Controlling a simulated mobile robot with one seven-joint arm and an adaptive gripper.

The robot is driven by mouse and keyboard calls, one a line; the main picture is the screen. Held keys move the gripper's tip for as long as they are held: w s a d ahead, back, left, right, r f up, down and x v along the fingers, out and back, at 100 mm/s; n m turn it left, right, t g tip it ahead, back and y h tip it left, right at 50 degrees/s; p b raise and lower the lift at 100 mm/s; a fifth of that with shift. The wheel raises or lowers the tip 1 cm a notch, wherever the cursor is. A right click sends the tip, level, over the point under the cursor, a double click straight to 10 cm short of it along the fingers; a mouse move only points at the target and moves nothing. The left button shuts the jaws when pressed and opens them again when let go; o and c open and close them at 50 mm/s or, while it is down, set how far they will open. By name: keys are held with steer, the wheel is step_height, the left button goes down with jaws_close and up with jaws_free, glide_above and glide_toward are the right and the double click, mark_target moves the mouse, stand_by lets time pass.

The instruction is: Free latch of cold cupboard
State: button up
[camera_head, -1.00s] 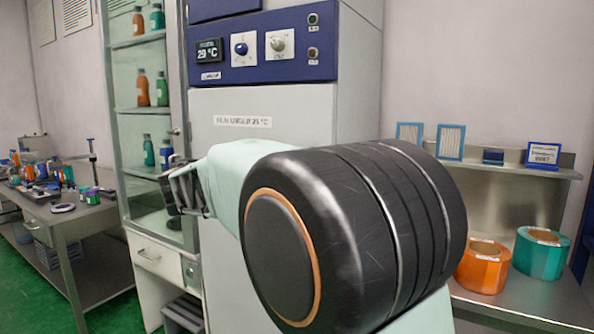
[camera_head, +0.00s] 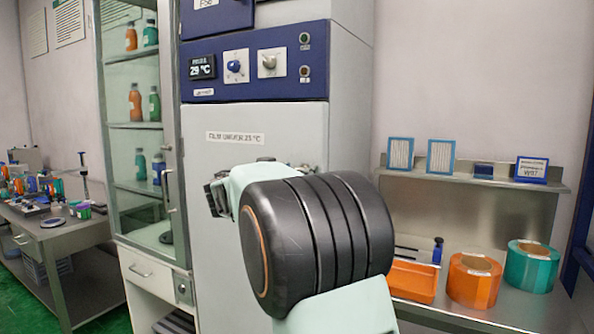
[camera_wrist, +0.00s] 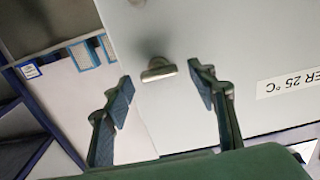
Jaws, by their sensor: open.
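The cold cupboard (camera_head: 212,118) is a tall pale cabinet with a blue control panel and a label reading "FILM UNDER 25 °C". Its door front (camera_wrist: 240,45) fills much of the wrist view, with the label upside down at the right. A small metal latch handle (camera_wrist: 158,70) stands out from the door there. My gripper (camera_wrist: 161,79) is open and empty, its two dark fingers apart on either side of the latch in the picture. Contact with the latch does not show. In the head view my arm covers the latch and most of the gripper.
A glass-fronted cabinet (camera_head: 110,200) with bottles stands close at the left. A steel bench (camera_head: 545,300) at the right carries an orange roll (camera_head: 474,281), a teal roll (camera_head: 532,266) and an orange tray (camera_head: 412,281). A cluttered table (camera_head: 60,235) is far left.

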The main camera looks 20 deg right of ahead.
steer(key=c, duration=1.2)
steer(key=shift+o, duration=0.2)
steer(key=shift+f+n+b, duration=0.1)
steer(key=shift+n+b, duration=0.2)
steer(key=shift+b, duration=0.1)
steer(key=n+b, duration=0.2)
steer(key=shift+f+n+b, duration=0.15)
steer(key=shift+n+b, duration=0.15)
steer(key=shift+b, duration=0.05)
steer(key=n+b, duration=0.2)
steer(key=n, duration=0.3)
steer(key=shift+w+a, duration=0.1)
steer(key=n, duration=0.9)
steer(key=shift+n, duration=0.3)
